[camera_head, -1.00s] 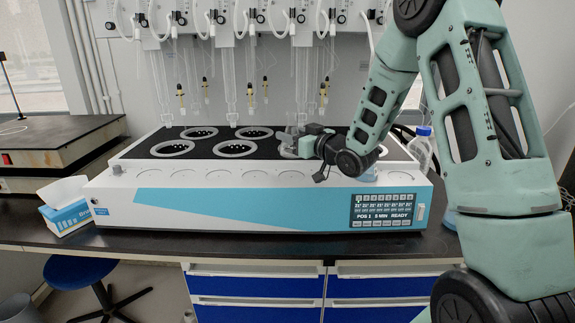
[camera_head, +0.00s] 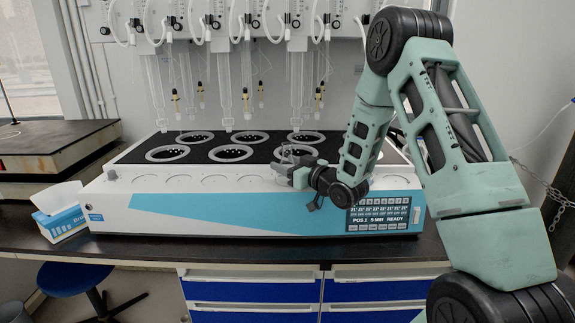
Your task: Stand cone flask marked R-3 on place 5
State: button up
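The distiller (camera_head: 105,212) stands on the dark bench, with a black top bearing rings in two rows. My gripper (camera_head: 290,168) is over the front side of the top, at the third visible front ring (camera_head: 308,150) from the left. Clear glass, seemingly the cone flask (camera_head: 288,155), shows at the fingertips, and the gripper appears shut on it. Its mark is too small to read. I cannot tell whether its base touches the top. The place numbers cannot be read, and my arm hides the right part of the top.
Glass columns (camera_head: 226,90) and yellow-tipped tubes (camera_head: 176,100) hang over the rings. A tissue box (camera_head: 62,222) stands left of the distiller, and a display (camera_head: 383,214) is on its front right. The front strip (camera_head: 200,183) left of my gripper looks clear.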

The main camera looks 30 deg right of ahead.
jog(key=shift+o, duration=0.7)
jog(key=shift+r, duration=0.1)
